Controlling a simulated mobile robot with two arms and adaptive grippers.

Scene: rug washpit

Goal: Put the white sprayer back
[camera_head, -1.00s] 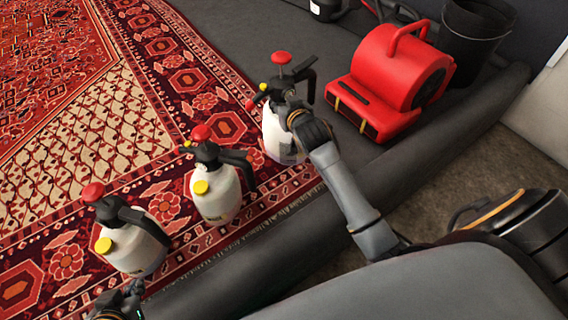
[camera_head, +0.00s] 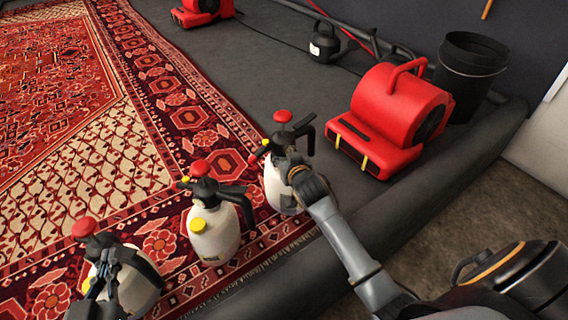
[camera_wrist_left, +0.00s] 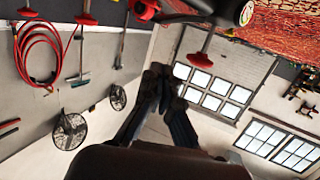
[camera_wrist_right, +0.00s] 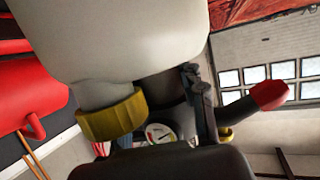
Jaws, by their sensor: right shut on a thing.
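Three white sprayers with black tops and red knobs show along the rug edge in the head view. My right gripper (camera_head: 290,168) is shut on the far sprayer (camera_head: 274,186), near its upper part. That sprayer is upright; I cannot tell if its base touches the floor. Its white body (camera_wrist_right: 130,35) and yellow cap (camera_wrist_right: 112,117) fill the right wrist view. The middle sprayer (camera_head: 222,232) stands on the rug. The near sprayer (camera_head: 138,284) is partly hidden by my left gripper (camera_head: 103,275), whose fingertips are close together and empty in the left wrist view (camera_wrist_left: 160,72).
A red blower (camera_head: 385,115) and a black bucket (camera_head: 468,75) stand right of the held sprayer. A dark rolled edge (camera_head: 430,195) runs along the pit. A small white-and-black container (camera_head: 323,45) and another red blower (camera_head: 200,10) are farther back. Dark floor is clear between them.

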